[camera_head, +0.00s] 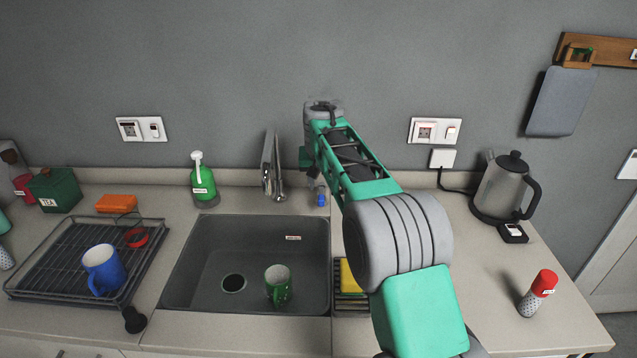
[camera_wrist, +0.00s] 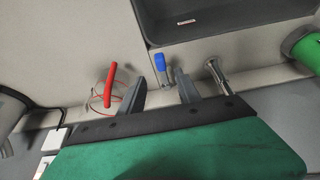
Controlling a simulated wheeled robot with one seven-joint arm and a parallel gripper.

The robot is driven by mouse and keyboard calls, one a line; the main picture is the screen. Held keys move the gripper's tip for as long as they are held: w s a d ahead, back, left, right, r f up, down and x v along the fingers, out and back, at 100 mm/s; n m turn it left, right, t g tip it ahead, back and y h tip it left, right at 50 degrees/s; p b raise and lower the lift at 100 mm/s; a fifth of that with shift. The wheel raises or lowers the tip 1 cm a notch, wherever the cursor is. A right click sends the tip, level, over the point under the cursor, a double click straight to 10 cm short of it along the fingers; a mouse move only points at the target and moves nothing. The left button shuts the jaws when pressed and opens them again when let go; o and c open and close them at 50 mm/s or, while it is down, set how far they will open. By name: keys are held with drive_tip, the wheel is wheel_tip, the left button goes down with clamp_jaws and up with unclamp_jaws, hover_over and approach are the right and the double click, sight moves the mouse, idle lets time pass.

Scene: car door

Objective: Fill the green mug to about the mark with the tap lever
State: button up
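The green mug (camera_head: 279,290) stands upright in the sink basin, right of the drain; any mark on it is too small to tell. The chrome tap (camera_head: 270,165) rises behind the basin and also shows in the wrist view (camera_wrist: 217,76). A blue-tipped tap lever (camera_head: 321,200) stands right of the tap. My gripper (camera_wrist: 159,88) is open and empty, fingers apart. In the wrist view the blue lever (camera_wrist: 160,62) shows in line with the finger gap, just beyond the tips; contact cannot be told. No water stream is visible.
A red stick with thin red loops (camera_wrist: 110,85) stands beside one finger in the wrist view. A green bottle (camera_head: 203,183) stands left of the tap. A sponge rack (camera_head: 350,300) adjoins the sink. A kettle (camera_head: 505,188) stands right; a rack (camera_head: 60,265) holds a blue mug.

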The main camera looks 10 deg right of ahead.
sight(321, 197)
drive_tip(key=x, duration=0.3)
drive_tip(key=p+x, duration=0.1)
drive_tip(key=x, duration=0.3)
drive_tip(key=shift+a+f, duration=0.15)
drive_tip(key=shift+a, duration=0.05)
drive_tip(key=shift+c, duration=0.2)
clamp_jaws()
idle(0.9)
